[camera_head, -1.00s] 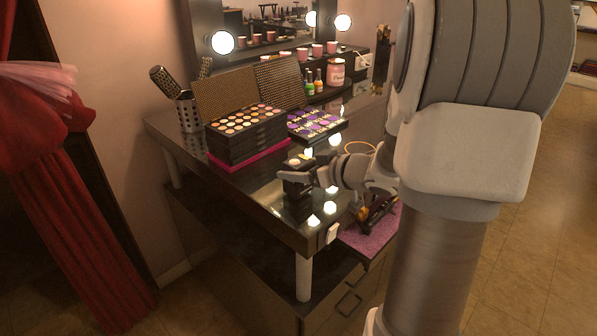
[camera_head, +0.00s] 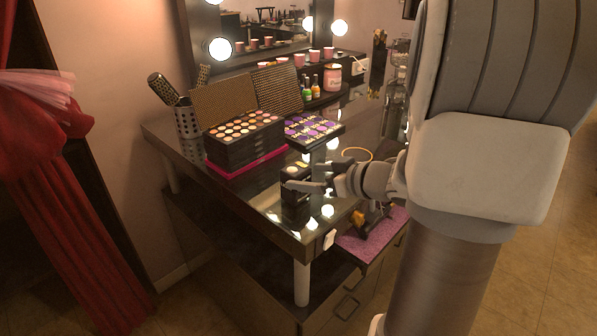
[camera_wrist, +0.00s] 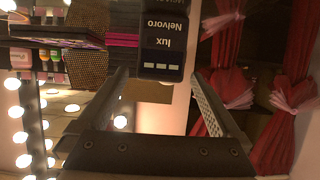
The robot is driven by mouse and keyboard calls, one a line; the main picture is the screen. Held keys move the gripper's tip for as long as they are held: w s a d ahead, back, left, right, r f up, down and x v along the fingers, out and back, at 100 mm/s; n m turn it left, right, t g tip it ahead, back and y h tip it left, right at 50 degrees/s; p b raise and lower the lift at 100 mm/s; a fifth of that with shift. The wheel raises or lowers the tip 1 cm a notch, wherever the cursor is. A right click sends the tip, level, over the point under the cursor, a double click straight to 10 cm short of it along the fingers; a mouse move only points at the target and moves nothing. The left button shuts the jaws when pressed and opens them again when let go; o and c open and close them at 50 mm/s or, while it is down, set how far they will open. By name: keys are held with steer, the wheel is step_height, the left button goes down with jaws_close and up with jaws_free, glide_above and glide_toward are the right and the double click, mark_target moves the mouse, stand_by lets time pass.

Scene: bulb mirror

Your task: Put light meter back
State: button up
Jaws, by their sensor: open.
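The light meter (camera_head: 294,172) is a small black box with a pale yellowish top in the head view. It stands on the dark glossy tabletop (camera_head: 255,195) near the front edge, with its reflection below it. In the wrist view the meter (camera_wrist: 163,40) shows "lux" and "Nelvoro" lettering and a row of pale marks. My gripper (camera_head: 310,175) is open at the meter, with its fingers spread. In the wrist view the gripper (camera_wrist: 160,100) has one finger on each side of empty space, with the meter ahead of the gap. Contact cannot be told.
A stacked makeup palette (camera_head: 243,138) sits on a pink base behind, beside a purple palette (camera_head: 313,128). A metal holder with brushes (camera_head: 187,122) stands at the left. A drawer with a purple lining (camera_head: 372,238) is below at the right. Bottles and a lit mirror are behind.

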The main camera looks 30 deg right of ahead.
steer(key=p+v, duration=0.1)
steer(key=v, duration=0.6)
stand_by(0.3)
